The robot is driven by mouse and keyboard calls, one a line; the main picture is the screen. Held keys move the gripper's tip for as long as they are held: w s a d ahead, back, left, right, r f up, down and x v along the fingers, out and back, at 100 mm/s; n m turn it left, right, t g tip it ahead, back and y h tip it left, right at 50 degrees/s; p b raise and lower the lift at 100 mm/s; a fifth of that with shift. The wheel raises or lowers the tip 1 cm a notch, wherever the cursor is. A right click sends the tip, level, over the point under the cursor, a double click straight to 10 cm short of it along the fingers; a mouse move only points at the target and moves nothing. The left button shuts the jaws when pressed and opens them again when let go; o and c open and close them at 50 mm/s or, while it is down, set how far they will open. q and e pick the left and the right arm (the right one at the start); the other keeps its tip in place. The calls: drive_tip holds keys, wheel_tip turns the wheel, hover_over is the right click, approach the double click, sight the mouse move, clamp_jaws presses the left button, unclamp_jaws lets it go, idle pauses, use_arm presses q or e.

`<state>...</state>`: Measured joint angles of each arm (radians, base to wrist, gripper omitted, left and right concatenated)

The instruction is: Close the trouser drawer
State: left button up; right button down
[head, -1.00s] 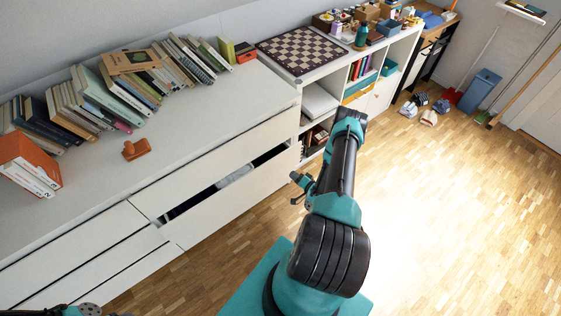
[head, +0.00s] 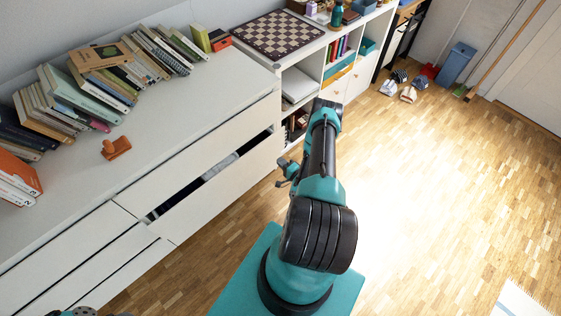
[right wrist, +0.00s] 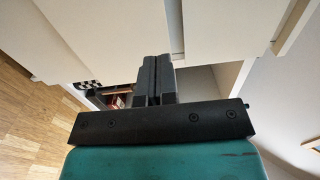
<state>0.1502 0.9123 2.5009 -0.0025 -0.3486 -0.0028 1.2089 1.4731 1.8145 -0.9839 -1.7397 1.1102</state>
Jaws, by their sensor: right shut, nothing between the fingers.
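The trouser drawer (head: 225,191) is in the white dresser, on the right in the head view. It stands slightly open: a narrow dark gap above its front shows grey and dark cloth (head: 216,171). My right gripper (head: 281,183) is in front of the drawer's right end, small and partly hidden by its own arm. In the right wrist view the gripper's fingers (right wrist: 152,80) are shut together and empty, pointing at white panels (right wrist: 130,28). I cannot tell if they touch. Only a sliver of my left arm shows at the bottom left edge; its gripper is out of view.
An open shelf unit (head: 300,88) adjoins on the right. The wooden floor (head: 430,190) to the right is mostly clear.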

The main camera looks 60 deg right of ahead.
sight(262, 144)
drive_tip(key=x, duration=1.1)
drive_tip(key=shift+w+d, duration=0.1)
drive_tip(key=shift+w, duration=0.3)
